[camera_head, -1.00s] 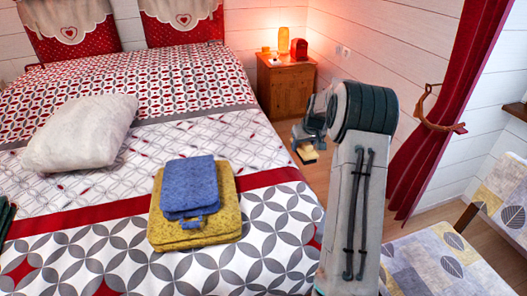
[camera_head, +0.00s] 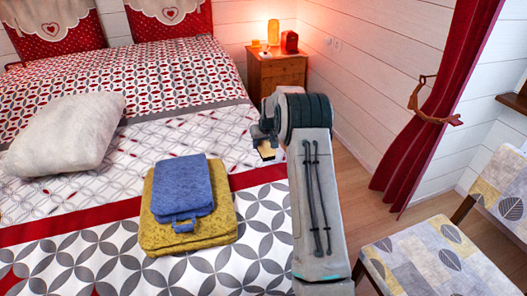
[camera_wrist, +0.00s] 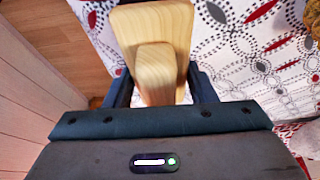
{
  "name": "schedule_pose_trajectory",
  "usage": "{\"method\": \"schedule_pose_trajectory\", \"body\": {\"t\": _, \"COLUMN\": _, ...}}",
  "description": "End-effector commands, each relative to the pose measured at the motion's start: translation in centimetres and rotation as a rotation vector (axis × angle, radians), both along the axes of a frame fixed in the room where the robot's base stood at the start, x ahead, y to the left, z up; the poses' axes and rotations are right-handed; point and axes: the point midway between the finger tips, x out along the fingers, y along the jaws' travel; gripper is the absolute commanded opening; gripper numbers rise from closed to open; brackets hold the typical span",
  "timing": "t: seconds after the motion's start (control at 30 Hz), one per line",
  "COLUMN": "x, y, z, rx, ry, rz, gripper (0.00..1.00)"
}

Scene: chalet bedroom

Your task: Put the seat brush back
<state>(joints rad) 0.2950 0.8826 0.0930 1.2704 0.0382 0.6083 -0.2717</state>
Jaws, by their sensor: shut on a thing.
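The seat brush (camera_wrist: 176,22) is pale wood with a broad block and a rounded grip. In the wrist view my gripper (camera_wrist: 158,88) is shut on the grip, with a dark finger on each side. In the head view a small pale part of the brush (camera_head: 266,151) shows below my gripper (camera_head: 262,136), at the bed's right edge. My arm hides most of both there. The wrist view shows the patterned bedcover beyond the brush. The brush's bristles are not visible.
The bed (camera_head: 185,135) holds a white pillow (camera_head: 68,132) and a blue folded cloth (camera_head: 183,188) on a yellow one (camera_head: 160,235). A nightstand (camera_head: 277,75) with a lit lamp stands behind. A patterned chair (camera_head: 440,260) is at right. Floor is clear between bed and wall.

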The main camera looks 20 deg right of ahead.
Motion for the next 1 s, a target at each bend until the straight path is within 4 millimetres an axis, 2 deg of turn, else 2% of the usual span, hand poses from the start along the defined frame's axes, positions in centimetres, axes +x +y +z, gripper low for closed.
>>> {"method": "schedule_pose_trajectory", "body": {"t": 0.2, "x": 0.0, "y": 0.1, "z": -3.0, "rx": 0.001, "ry": 0.003, "rz": 0.001, "gripper": 0.29}}
{"method": "schedule_pose_trajectory", "body": {"t": 0.3, "x": 0.0, "y": 0.1, "z": -3.8, "rx": 0.0, "ry": 0.0, "rz": 0.001, "gripper": 0.29}}
{"method": "schedule_pose_trajectory", "body": {"t": 0.67, "x": 0.0, "y": 0.0, "z": -4.3, "rx": 0.0, "ry": 0.0, "rz": 0.001, "gripper": 0.29}}
{"method": "schedule_pose_trajectory", "body": {"t": 0.7, "x": 0.0, "y": 0.0, "z": -4.2, "rx": 0.0, "ry": 0.0, "rz": 0.001, "gripper": 0.59}}
{"method": "schedule_pose_trajectory", "body": {"t": 0.77, "x": 0.0, "y": 0.0, "z": -4.2, "rx": 0.0, "ry": 0.0, "rz": 0.001, "gripper": 0.72}}
{"method": "schedule_pose_trajectory", "body": {"t": 1.0, "x": 0.0, "y": 0.0, "z": -4.1, "rx": 0.0, "ry": 0.0, "rz": 0.001, "gripper": 0.72}}
